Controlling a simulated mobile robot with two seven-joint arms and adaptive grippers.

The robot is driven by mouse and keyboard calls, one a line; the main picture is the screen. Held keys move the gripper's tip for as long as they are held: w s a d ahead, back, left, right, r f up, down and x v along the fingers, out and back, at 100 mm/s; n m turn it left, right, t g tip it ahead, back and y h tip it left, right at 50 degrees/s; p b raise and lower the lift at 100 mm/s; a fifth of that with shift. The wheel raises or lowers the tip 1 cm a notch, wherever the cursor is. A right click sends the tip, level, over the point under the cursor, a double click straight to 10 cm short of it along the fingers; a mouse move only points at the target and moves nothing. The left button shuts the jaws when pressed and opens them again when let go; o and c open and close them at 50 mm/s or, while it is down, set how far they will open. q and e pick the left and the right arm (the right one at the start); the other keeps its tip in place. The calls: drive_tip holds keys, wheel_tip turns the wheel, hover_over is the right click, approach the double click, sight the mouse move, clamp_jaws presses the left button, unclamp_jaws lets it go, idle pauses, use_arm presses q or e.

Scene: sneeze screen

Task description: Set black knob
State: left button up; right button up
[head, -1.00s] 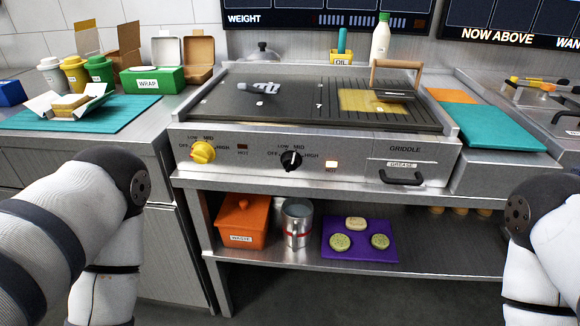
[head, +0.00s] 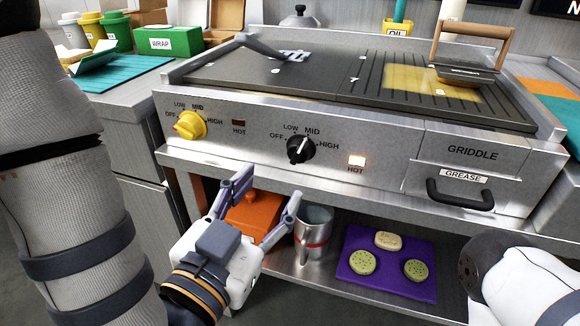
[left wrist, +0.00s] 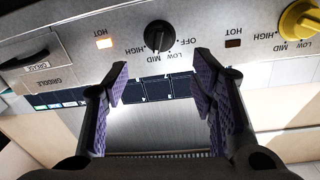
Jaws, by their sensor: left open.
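The black knob (head: 300,149) is on the griddle's front panel, right of the yellow knob (head: 191,125). Its white mark points roughly up, near LOW and MID; I cannot tell the exact setting. My left gripper (head: 266,194) is below the panel, in front of the lower shelf, fingers spread and empty. In the left wrist view, upside down, the black knob (left wrist: 160,37) is just beyond the gap between the open fingertips (left wrist: 161,82), apart from them. The yellow knob (left wrist: 302,24) is at the right edge there. My right gripper is out of view.
The HOT light (head: 356,162) beside the black knob is lit. The grease drawer handle (head: 460,195) sticks out at right.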

sight(295, 158)
use_arm(q)
drive_tip(key=x, duration=0.9)
drive_tip(key=shift+w+d+f+p, duration=0.15)
drive_tip(key=shift+w+p, duration=0.15)
drive_tip(key=shift+c, duration=0.6)
drive_tip(key=c, duration=1)
